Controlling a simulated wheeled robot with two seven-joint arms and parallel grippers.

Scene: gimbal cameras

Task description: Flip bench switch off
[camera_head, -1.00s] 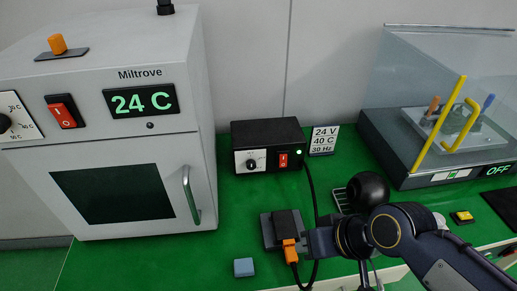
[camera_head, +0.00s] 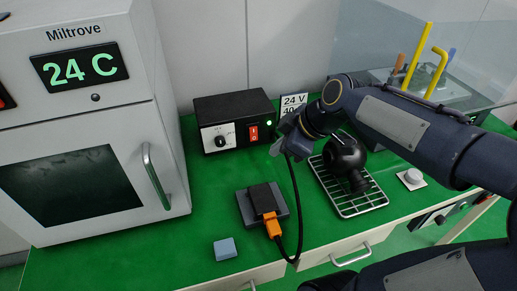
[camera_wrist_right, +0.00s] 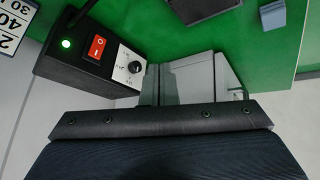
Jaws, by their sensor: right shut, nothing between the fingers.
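A black box (camera_head: 235,118) with a white and black front stands on the green bench against the wall. Its front carries a red rocker switch (camera_head: 253,132) and a knob (camera_head: 221,141); a green light (camera_head: 269,123) on it is lit. The red rocker also shows in the right wrist view (camera_wrist_right: 96,47), marked I and O. My right gripper (camera_head: 277,148) is shut and empty, just right of the box's front and apart from the rocker. My left gripper is not in view.
A white oven (camera_head: 75,130) reading 24 C stands left. An orange plug (camera_head: 271,225) with a black cable sits at a dark block (camera_head: 245,207). A blue block (camera_head: 224,249) lies in front. A wire rack (camera_head: 358,205) carries a dark round object (camera_head: 345,155).

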